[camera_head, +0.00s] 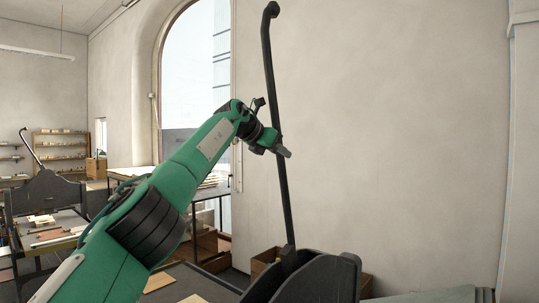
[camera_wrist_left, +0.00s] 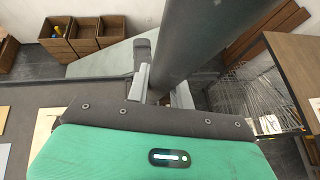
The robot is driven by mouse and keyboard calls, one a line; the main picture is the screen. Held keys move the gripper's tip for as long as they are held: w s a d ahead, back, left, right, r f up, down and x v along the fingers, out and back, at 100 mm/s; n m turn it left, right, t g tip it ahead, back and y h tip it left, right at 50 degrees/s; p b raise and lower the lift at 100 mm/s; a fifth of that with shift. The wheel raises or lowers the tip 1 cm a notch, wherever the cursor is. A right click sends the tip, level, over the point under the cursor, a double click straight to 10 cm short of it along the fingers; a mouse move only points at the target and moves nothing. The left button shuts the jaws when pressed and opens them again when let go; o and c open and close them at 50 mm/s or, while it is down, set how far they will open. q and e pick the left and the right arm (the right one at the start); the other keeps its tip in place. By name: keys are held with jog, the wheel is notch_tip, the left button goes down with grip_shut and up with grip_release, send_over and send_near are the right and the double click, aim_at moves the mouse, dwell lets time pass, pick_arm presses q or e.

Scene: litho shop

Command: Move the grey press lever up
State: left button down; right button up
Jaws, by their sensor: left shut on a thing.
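The grey press lever (camera_head: 284,200) is a long dark bar that rises from the dark press body (camera_head: 325,280) at the bottom of the head view. It stands nearly upright, with its top leaning a little left and ending in a bent knob. My left gripper (camera_head: 277,147) is shut on the lever around the middle of its length. In the left wrist view, the lever (camera_wrist_left: 197,42) runs down between the two fingers of my left gripper (camera_wrist_left: 161,94). The fingers hide part of the bar. My right gripper is not in view.
A second dark press (camera_head: 45,192) with a raised lever stands at the far left. A table (camera_head: 205,193) stands under the arched window. Wooden crates (camera_wrist_left: 85,38) line the wall in the left wrist view. The wall right of the lever is bare.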

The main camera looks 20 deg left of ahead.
pick_arm(q)
jog(key=shift+w+d+f, duration=0.1)
jog(key=shift+w+f, duration=0.05)
jog(key=shift+w, duration=0.1)
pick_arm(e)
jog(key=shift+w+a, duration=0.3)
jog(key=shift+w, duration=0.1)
pick_arm(q)
jog(key=shift+r, duration=0.35)
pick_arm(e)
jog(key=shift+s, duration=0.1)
pick_arm(q)
jog(key=c, duration=1.6)
grip_release()
jog(key=o, duration=0.4)
jog(key=shift+w+d, duration=0.1)
jog(key=shift+w, duration=0.05)
jog(key=shift+c, duration=0.2)
jog(key=shift+w+f, duration=0.2)
jog(key=shift+s, duration=0.1)
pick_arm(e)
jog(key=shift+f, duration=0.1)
